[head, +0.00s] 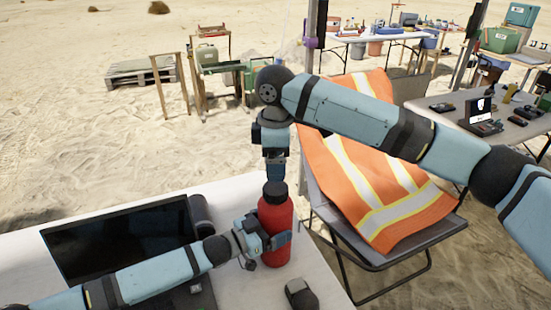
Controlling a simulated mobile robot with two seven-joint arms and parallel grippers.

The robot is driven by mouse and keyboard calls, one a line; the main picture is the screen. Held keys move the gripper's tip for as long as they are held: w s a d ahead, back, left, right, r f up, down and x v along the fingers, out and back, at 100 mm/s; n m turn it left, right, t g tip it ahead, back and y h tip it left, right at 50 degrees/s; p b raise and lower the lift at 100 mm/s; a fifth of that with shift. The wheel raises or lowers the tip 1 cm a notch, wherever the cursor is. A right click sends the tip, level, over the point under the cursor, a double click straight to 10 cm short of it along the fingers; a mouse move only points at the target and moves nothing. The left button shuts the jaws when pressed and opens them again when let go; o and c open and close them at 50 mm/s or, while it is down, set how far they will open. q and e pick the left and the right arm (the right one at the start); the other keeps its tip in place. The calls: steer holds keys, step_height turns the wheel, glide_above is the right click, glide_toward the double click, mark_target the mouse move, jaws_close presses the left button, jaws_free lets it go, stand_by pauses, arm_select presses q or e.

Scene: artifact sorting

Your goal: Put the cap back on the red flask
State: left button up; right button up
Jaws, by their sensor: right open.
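The red flask (274,228) stands upright on the white table, near its right edge. A black cap (275,190) sits on top of the flask; whether it is screwed tight I cannot tell. My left gripper (268,243) comes in from the left and is closed around the flask's lower body. My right gripper (275,176) points straight down right above the cap, its fingertips at about the cap's top. It is open; the small gap between its fingers and the cap is hard to judge.
A laptop (122,238) lies open behind my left arm on the white table (245,292). A dark mouse (300,293) lies in front of the flask. A chair with an orange vest (370,170) stands close to the right. Other tables (480,112) are farther back.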

mark_target(276, 187)
steer(key=shift+f, duration=4.05)
steer(key=c, duration=0.9)
steer(key=shift+c, duration=0.2)
steer(key=o, duration=1.1)
steer(key=shift+r, duration=0.1)
step_height(276, 187, up, 12)
